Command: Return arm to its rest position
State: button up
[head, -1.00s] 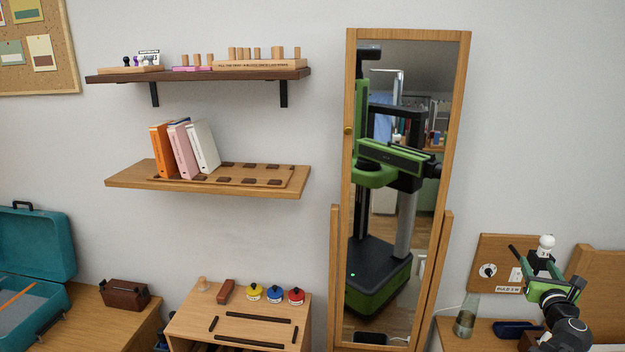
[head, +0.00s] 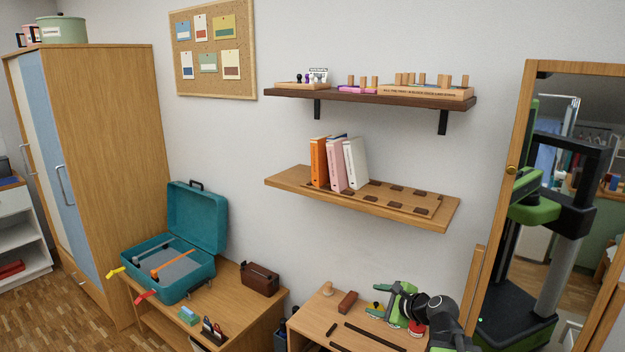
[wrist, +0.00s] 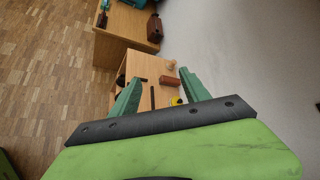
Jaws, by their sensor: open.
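My gripper (head: 388,301) is at the lower right of the head view, in front of the small wooden cabinet (head: 340,318). In the wrist view my gripper (wrist: 155,92) shows its two green fingers spread apart with nothing between them. Beyond the fingers, the wrist view shows the cabinet top (wrist: 140,68) with a reddish-brown block (wrist: 168,81) and a yellow-topped item (wrist: 176,100). In the head view the arm hides part of the cabinet top and most of the coloured knobs there.
A tall mirror (head: 527,85) leans at the right. Two wall shelves, the upper (head: 350,96) and the lower (head: 285,178), hang above the cabinet. An open teal case (head: 200,220) sits on a desk (head: 262,310) at the left. Wooden floor (wrist: 45,70) lies open at the wrist view's left.

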jog(key=s+a+f+n+g, duration=0.3)
jog(key=s+a+f+n, duration=0.1)
jog(key=a+n, duration=0.15)
jog(key=s+a+f+n+g, duration=0.3)
jog(key=a+n, duration=0.2)
jog(key=a, duration=0.2)
jog(key=s+d+f+n+g+h, duration=0.4)
jog(key=s+d+n+h, duration=0.1)
jog(key=s+d+n, duration=0.3)
jog(key=shift+s+n+h+p, duration=0.3)
jog(key=shift+s+n+h, duration=0.1)
jog(key=shift+s+n, duration=0.55)
jog(key=shift+w, duration=0.15)
